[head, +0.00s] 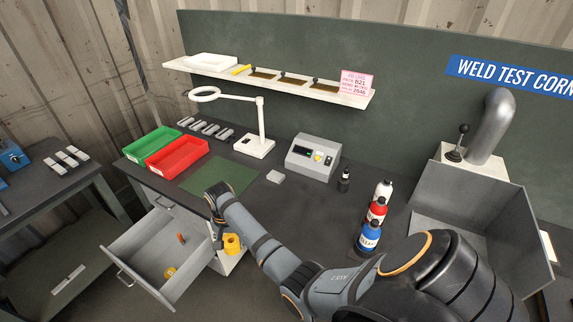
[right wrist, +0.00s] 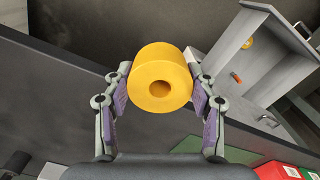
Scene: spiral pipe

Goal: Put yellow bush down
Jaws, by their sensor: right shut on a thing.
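The yellow bush (right wrist: 160,62) is a short, thick ring with a round hole. It sits between the fingers of my right gripper (right wrist: 158,98), which is shut on it. In the head view the bush (head: 232,244) hangs in front of the bench's front edge, just right of the open drawer (head: 140,252). My right gripper (head: 218,238) shows there edge-on, pointing down. Another small yellow piece (head: 170,272) and an orange-red piece (head: 181,238) lie inside the drawer. My left gripper does not show.
On the bench are a green mat (head: 230,176), a green bin (head: 152,144), a red bin (head: 178,160), a magnifier lamp (head: 255,146), a grey meter box (head: 313,157) and several bottles (head: 370,234). The bench front between mat and bottles is mostly clear.

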